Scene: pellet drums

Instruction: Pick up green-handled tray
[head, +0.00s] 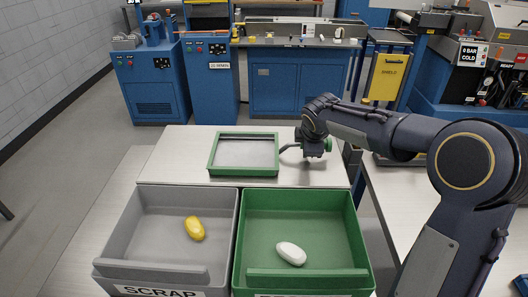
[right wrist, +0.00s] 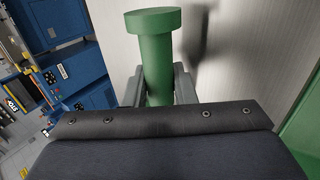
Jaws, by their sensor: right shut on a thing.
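The green-handled tray (head: 244,178) has a green rim and a grey floor, and it lies on the white table behind the bins. Its dark stem runs from the right side toward a green handle (head: 328,145). In the right wrist view the green handle (right wrist: 157,65) stands between the two fingers with its wider cap above them. My right gripper (head: 305,146) is shut on the handle, to the right of the tray. In the right wrist view the fingers (right wrist: 158,88) sit on both sides of the handle. My left gripper is not in view.
A grey scrap bin (head: 165,225) holds a yellow piece (head: 194,228). A green bin (head: 300,215) beside it holds a white piece (head: 291,253). Both stand in front of the tray. The white table (head: 180,150) is clear left of the tray. Blue machines stand behind.

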